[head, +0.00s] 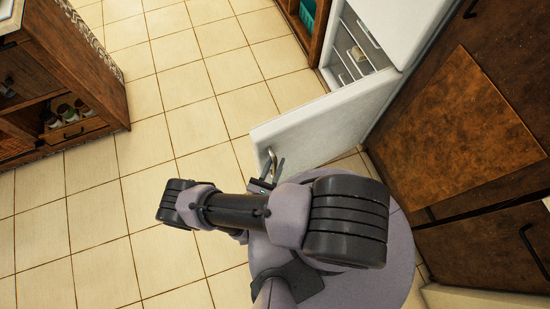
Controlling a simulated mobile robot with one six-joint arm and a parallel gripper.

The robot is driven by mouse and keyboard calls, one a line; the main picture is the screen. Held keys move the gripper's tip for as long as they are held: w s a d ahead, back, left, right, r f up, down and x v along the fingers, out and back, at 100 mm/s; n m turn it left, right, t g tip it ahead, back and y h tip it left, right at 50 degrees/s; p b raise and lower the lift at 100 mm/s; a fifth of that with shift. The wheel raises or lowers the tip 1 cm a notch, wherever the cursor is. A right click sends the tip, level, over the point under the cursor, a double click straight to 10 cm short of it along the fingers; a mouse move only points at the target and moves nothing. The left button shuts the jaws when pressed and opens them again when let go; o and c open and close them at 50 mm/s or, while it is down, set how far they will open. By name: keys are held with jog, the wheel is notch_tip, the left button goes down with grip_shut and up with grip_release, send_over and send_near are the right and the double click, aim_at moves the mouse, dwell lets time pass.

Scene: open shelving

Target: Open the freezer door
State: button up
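The white freezer (400,28) stands at the top right in the head view. Its white door (325,118) is swung well out from the body, and wire racks show in the opening. A metal handle (271,158) sits near the door's free left end. My own arm hides part of the gripper. I cannot tell whether the fingers touch the handle or how far apart they are.
Brown wooden cabinets (465,140) stand to the right, close to my base. A wooden island (60,80) with jars on a low shelf is at the left. A wooden shelf unit (303,25) adjoins the freezer. The tiled floor (190,110) between is clear.

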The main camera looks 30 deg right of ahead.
jog(key=p+v, duration=0.1)
jog(key=v, duration=1.6)
jog(key=shift+a+p, duration=0.15)
jog(key=shift+p, duration=0.2)
jog(key=shift+s, duration=0.15)
